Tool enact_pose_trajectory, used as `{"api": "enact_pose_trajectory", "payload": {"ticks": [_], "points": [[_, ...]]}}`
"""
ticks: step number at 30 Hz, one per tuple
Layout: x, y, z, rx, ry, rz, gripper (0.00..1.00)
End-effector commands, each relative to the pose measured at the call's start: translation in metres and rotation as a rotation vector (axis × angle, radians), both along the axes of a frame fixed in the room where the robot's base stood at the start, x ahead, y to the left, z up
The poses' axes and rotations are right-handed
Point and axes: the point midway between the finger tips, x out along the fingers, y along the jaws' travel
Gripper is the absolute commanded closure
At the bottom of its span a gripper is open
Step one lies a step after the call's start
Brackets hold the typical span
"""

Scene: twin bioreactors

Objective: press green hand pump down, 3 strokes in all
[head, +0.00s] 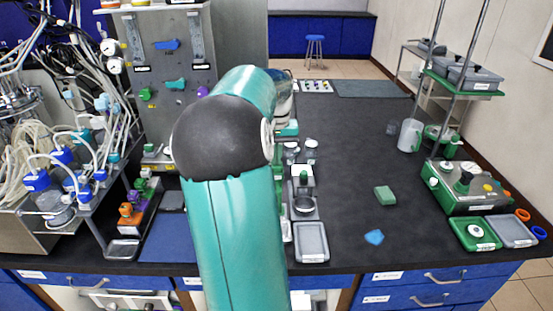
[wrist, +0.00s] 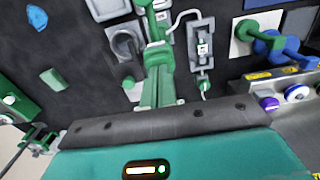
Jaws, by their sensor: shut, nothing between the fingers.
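My gripper (wrist: 158,50) shows in the middle of the wrist view, shut, with nothing seen between its fingers. Its tips overlap a green upright part (wrist: 147,16), which looks like the green hand pump. I cannot tell whether they touch it or how far down the handle is. In the head view my arm stands in front of this spot and hides both gripper and pump.
A grey tray (head: 311,242) lies right of my arm. A green sponge (head: 385,195) and blue piece (head: 374,237) lie on the dark bench. A green control box (head: 437,190) stands right; a grey valve panel (head: 150,70) and tubing stand left.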

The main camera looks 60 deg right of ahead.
Motion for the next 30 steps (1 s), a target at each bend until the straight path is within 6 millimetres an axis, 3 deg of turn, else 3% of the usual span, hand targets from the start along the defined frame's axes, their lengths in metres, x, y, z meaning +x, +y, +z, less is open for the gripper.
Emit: {"api": "enact_pose_trajectory", "payload": {"ticks": [15, 30], "points": [[0.000, 0.000, 0.031, -0.001, 0.000, 0.000, 1.00], [0.000, 0.000, 0.033, -0.001, 0.000, 0.000, 1.00]]}}
